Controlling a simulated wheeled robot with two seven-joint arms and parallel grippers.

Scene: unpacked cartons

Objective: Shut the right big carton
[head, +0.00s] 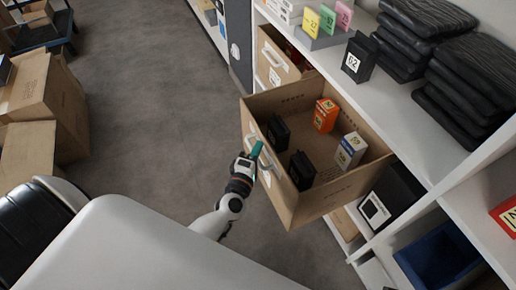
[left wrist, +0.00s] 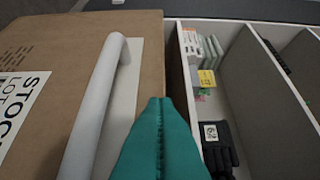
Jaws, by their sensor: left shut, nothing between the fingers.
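The big cardboard carton (head: 345,188) stands pulled out from the shelf, drawer-like and open at the top. It holds black boxes (head: 301,170), an orange box (head: 325,116) and a white box (head: 350,150). A white handle (head: 265,172) is on its front; a white handle bar (left wrist: 97,105) also shows in the left wrist view, beside a STOCK label (left wrist: 16,100). My left gripper (head: 256,150), with teal fingers, is at the carton's front by the handle. In the left wrist view its fingers (left wrist: 157,105) are shut and empty, right of the bar; contact is unclear. My right gripper is out of view.
Another carton (head: 273,58) sits in the shelf behind. The white shelf top (head: 405,125) bears small coloured boxes and black stacks (head: 428,18). A blue bin (head: 440,258) is at lower right. Cartons (head: 62,105) stand at left; the grey floor (head: 150,110) between is clear.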

